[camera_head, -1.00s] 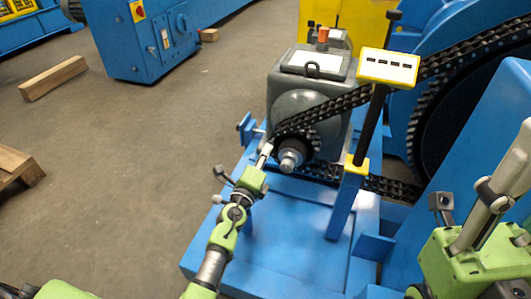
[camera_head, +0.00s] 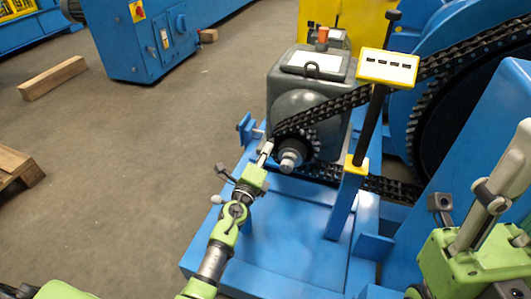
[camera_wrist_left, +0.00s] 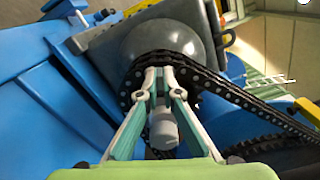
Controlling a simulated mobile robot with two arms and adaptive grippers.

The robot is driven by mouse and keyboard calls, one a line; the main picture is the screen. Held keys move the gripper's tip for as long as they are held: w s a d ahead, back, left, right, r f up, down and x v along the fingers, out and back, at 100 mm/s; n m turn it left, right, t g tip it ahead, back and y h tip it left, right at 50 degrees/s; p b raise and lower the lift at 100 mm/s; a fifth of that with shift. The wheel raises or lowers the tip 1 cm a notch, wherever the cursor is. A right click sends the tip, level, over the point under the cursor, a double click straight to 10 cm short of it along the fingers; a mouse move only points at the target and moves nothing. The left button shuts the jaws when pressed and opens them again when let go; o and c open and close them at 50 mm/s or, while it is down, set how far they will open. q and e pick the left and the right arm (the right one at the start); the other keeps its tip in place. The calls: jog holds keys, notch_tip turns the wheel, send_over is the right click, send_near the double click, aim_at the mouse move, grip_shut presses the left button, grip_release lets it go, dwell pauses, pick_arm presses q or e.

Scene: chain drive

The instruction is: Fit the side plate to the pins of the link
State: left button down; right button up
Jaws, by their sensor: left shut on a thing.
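The black roller chain (camera_head: 350,100) runs over the small sprocket (camera_head: 312,140) on the grey gearbox and up to the large wheel. My left gripper (camera_head: 265,150) reaches in from the lower left, with its fingertips at the left side of the sprocket. In the left wrist view the fingers (camera_wrist_left: 158,74) close together against the chain (camera_wrist_left: 215,82), in front of the sprocket's rim. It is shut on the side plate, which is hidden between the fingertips. The link's pins cannot be made out. My right gripper (camera_head: 490,205) is at the right edge, its fingertips cut off.
A yellow-edged tray (camera_head: 390,78) with several dark pieces stands on a black post close to the chain. The grey gearbox (camera_head: 335,85) sits on a blue base (camera_head: 290,240). The grey shaft end (camera_head: 288,163) sticks out beside my left fingers.

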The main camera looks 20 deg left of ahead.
pick_arm(q)
jog(key=shift+w, duration=0.55)
jog(key=c, duration=2.2)
grip_release()
jog(key=shift+o, duration=0.2)
jog(key=s, duration=1.2)
jog(key=shift+a, duration=0.2)
